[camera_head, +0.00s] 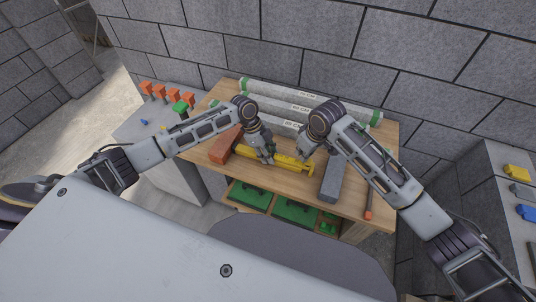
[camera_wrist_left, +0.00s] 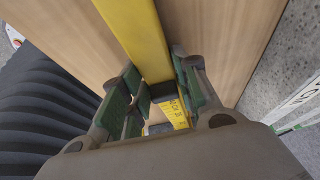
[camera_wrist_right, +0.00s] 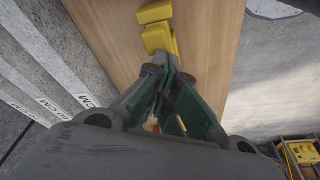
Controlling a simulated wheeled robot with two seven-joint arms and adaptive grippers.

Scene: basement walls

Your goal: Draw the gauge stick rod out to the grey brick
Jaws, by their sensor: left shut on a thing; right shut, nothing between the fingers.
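The yellow gauge stick (camera_head: 287,161) lies on the wooden bench, between an orange brick (camera_head: 223,147) on the left and the grey brick (camera_head: 331,181) on the right. My left gripper (camera_head: 268,157) is shut on the stick. The left wrist view shows the stick's thick yellow body (camera_wrist_left: 136,36) and a narrower yellow rod with dark marks (camera_wrist_left: 180,113) between my fingers. My right gripper (camera_head: 304,173) is shut and empty near the stick's right end. The right wrist view shows yellow end pieces (camera_wrist_right: 156,26) just beyond its fingertips.
Long grey bars with green ends (camera_head: 312,108) lie along the bench's back, by the block wall. A red-tipped stick (camera_head: 368,205) lies right of the grey brick. Green trays (camera_head: 295,211) sit below the bench top. Orange and green pieces (camera_head: 161,92) stand on a grey surface at left.

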